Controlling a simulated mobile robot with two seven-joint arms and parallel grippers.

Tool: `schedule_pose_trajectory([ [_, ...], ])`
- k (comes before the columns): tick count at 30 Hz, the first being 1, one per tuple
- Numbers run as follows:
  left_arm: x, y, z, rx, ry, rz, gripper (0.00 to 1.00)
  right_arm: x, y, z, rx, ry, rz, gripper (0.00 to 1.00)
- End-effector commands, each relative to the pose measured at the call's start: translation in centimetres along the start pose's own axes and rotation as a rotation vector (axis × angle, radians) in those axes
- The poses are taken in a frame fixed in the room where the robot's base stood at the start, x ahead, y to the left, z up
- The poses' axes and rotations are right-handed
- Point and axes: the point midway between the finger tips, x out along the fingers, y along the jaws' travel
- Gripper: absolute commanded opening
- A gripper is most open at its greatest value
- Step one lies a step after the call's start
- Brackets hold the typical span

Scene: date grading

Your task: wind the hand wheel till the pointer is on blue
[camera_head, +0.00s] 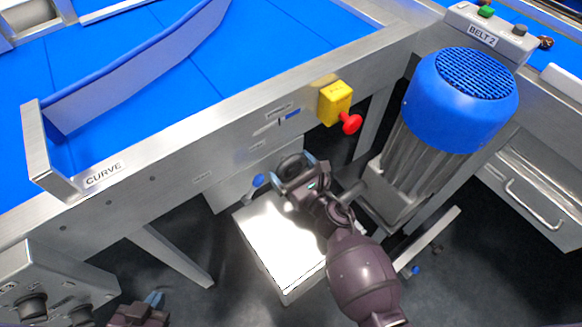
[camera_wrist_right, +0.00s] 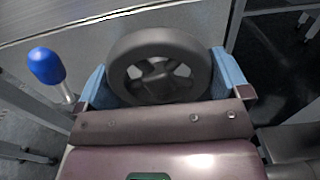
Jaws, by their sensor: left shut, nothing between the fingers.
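The hand wheel (camera_head: 291,166) sits on the side of the curve belt's frame, below the rail. In the right wrist view it is a dark spoked wheel (camera_wrist_right: 158,48) with a blue knob (camera_wrist_right: 46,66) on a metal stem out to its left. My right gripper (camera_head: 289,176) has one finger on each side of the wheel, both seeming to touch its rim. A small scale plate (camera_head: 287,116) with a blue patch is on the rail above; where its pointer stands is too small to tell. My left gripper (camera_head: 153,298) is shut and empty at the bottom left, away from the wheel.
A yellow box with a red button (camera_head: 335,103) is on the rail, above and right of the wheel. A blue-capped motor (camera_head: 460,100) stands to the right of my right arm. A pale box (camera_head: 275,245) is below the wheel. A grey control box (camera_head: 50,285) is at the lower left.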

Motion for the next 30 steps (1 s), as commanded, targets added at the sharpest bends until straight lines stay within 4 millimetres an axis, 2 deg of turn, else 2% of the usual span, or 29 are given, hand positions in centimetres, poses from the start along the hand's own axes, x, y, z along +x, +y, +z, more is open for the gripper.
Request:
schedule_pose_trajectory([
  [1, 0.0, 0.0, 0.1, 0.000, -0.002, 0.000, 0.00, 0.0, 0.1, 0.0, 0.000, 0.000, 0.001, 0.79],
  [3, 0.0, 0.0, 0.2, 0.000, -0.005, 0.000, 0.00, 0.0, 0.1, 0.0, 0.000, 0.000, 0.002, 0.70],
  [14, 0.0, 0.0, 0.2, 0.000, -0.005, 0.000, 0.00, 0.0, 0.1, 0.0, 0.066, 0.000, 0.003, 0.70],
  [20, 0.0, 0.0, -0.2, 0.000, 0.004, 0.000, 0.00, 0.0, 0.2, 0.0, 0.199, 0.000, 0.003, 0.70],
  [30, -0.1, 0.0, -1.1, 0.001, 0.022, 0.000, 0.00, 0.0, 0.3, 0.2, 0.517, 0.000, 0.003, 0.70],
])
